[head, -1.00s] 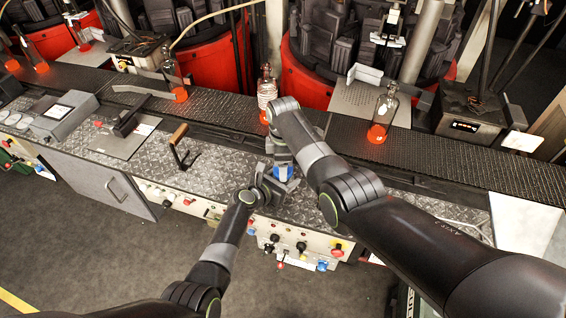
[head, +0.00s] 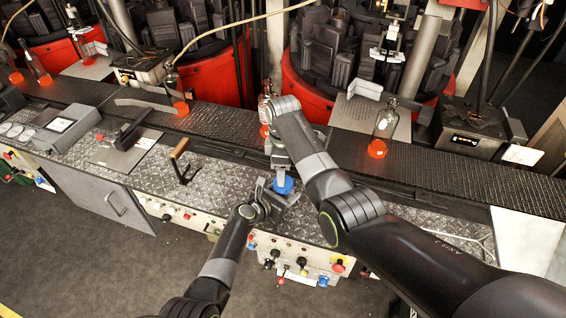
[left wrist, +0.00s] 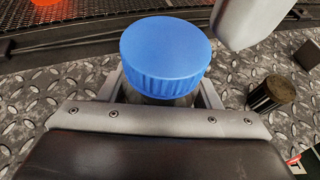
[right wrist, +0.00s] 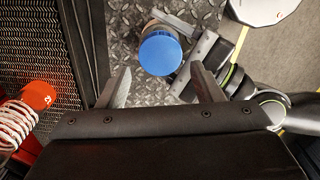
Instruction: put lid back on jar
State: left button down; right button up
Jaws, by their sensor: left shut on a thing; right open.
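The blue lid (head: 283,184) sits on top of the jar, and it looks level in the left wrist view (left wrist: 165,48). The jar's dark body (left wrist: 160,97) shows only as a strip under the lid. My left gripper (head: 276,196) is shut around the jar body, below the lid, over the metal counter. My right gripper (right wrist: 162,88) is open and empty. Its fingers are apart and the lid (right wrist: 160,54) shows beyond them, clear of both. One right finger (left wrist: 245,20) shows beside and above the lid in the left wrist view. How tightly the lid is seated cannot be told.
The diamond-plate counter (head: 220,175) has a wooden-handled lever (head: 182,160) to the left. A dark conveyor (head: 235,118) behind carries clear bottles with orange-glowing bases, one (head: 383,130) at right. A bottle wrapped in white coil (right wrist: 18,125) stands near my right gripper.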

aim_at(283, 193)
jog(key=m, duration=0.2)
jog(key=r+m, duration=0.1)
jog(key=m, duration=0.1)
jog(key=shift+m, duration=0.4)
jog(key=m, duration=0.3)
jog(key=shift+r, duration=0.3)
jog(key=m, duration=0.2)
jog(key=r+m, duration=0.1)
jog(key=m, duration=0.5)
jog(key=shift+r, duration=0.3)
jog(key=shift+f, duration=4)
